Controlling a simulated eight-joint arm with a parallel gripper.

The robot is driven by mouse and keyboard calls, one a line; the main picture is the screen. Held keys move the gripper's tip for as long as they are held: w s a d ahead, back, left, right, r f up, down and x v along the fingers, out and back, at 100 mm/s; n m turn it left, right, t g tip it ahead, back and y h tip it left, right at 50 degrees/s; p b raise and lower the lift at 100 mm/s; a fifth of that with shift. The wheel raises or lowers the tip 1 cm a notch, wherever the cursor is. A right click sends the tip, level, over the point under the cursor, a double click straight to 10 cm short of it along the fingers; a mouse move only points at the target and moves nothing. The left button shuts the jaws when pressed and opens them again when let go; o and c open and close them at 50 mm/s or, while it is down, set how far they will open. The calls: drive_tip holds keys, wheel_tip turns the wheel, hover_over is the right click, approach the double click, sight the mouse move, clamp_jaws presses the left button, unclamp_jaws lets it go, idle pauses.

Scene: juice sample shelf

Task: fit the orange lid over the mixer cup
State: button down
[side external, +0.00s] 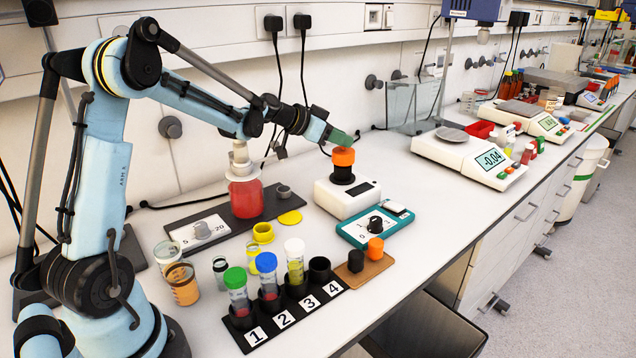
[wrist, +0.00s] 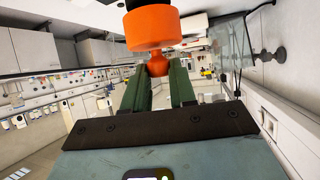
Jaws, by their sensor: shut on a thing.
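The orange lid (side external: 344,157) sits at the top of the black mixer cup (side external: 343,175), on the white mixer base (side external: 348,199). Its wide body also shows in the wrist view (wrist: 152,30), with a narrower round knob towards my fingers. My gripper (side external: 339,138) comes down from the upper left, its green fingers shut on the lid's knob; they also show in the wrist view (wrist: 159,84). A bit of black shows past the lid at the top of the wrist view. I cannot tell whether the lid is fully seated on the cup.
A teal-edged dial box (side external: 375,227) stands in front of the mixer, and a red-filled jar (side external: 246,197) to its left. A numbered tube rack (side external: 285,315) and a wooden board (side external: 365,272) with a black and an orange piece lie nearer. Bare bench lies right of the mixer.

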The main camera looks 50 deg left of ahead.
sight(342, 150)
drive_tip(key=shift+f, duration=1.65)
idle(0.9)
drive_tip(key=c, duration=0.8)
unclamp_jaws()
drive_tip(key=v, duration=1.2)
drive_tip(key=shift+s+d+f+n+g+y, duration=0.5)
drive_tip(key=shift+s+d+f+g, duration=0.25)
drive_tip(key=shift+s+d, duration=2.15)
drive_tip(key=shift+s+d+f+n+g+y, duration=0.5)
drive_tip(key=shift+s+d+f+g, duration=0.3)
drive_tip(key=shift+s+d, duration=2.1)
drive_tip(key=shift+s+d+f+n+g+y, duration=0.6)
drive_tip(key=shift+s+d, duration=1.35)
drive_tip(key=shift+d, duration=1.75)
